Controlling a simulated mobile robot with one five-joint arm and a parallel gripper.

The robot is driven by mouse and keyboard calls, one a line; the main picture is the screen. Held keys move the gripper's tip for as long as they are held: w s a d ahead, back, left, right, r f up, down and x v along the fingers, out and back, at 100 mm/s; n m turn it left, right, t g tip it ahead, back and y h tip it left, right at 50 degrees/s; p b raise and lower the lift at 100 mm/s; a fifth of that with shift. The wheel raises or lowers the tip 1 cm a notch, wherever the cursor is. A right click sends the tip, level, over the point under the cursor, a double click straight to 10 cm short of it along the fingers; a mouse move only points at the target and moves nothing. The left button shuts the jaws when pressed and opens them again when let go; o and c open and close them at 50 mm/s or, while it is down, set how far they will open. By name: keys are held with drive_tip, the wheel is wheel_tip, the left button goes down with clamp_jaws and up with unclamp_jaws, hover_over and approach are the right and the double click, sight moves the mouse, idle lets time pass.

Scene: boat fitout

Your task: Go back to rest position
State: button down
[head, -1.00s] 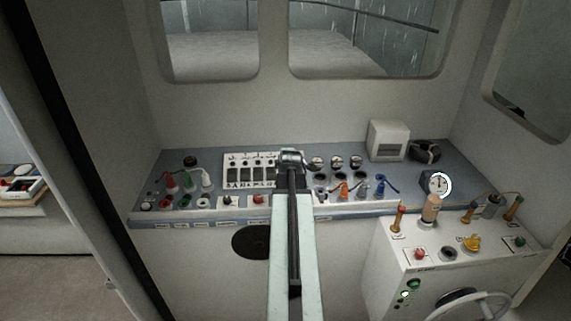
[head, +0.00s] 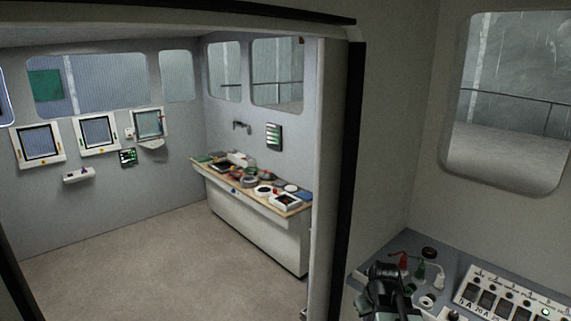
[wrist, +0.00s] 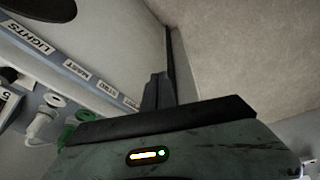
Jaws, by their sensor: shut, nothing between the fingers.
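My gripper (wrist: 157,90) shows in the wrist view as a dark pair of fingers standing close together with nothing between them. In the head view the dark end of my arm (head: 385,284) is at the bottom, in front of the left end of the console (head: 405,243). The fingers are hard to make out there. In the wrist view the console's labelled edge (wrist: 85,72) and a green socket (wrist: 66,136) lie to the left of the fingers.
Red, green and white plugs (head: 421,270) and a white switch panel (head: 497,287) are on the console. A doorway frame (head: 345,180) stands to its left. Beyond it are a workbench (head: 255,228) with clutter, wall screens (head: 98,133) and open floor (head: 130,255).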

drive_tip(key=s+a+m+g, duration=0.2)
drive_tip(key=s+a, duration=0.2)
drive_tip(key=a, duration=0.9)
wheel_tip(320, 180, down, 20)
drive_tip(key=s+g+b, duration=0.1)
drive_tip(key=s+b, duration=0.1)
drive_tip(key=b, duration=1.7)
drive_tip(key=shift+s+a+y, duration=0.3)
drive_tip(key=shift+s+a, duration=0.05)
drive_tip(key=shift+a, duration=0.05)
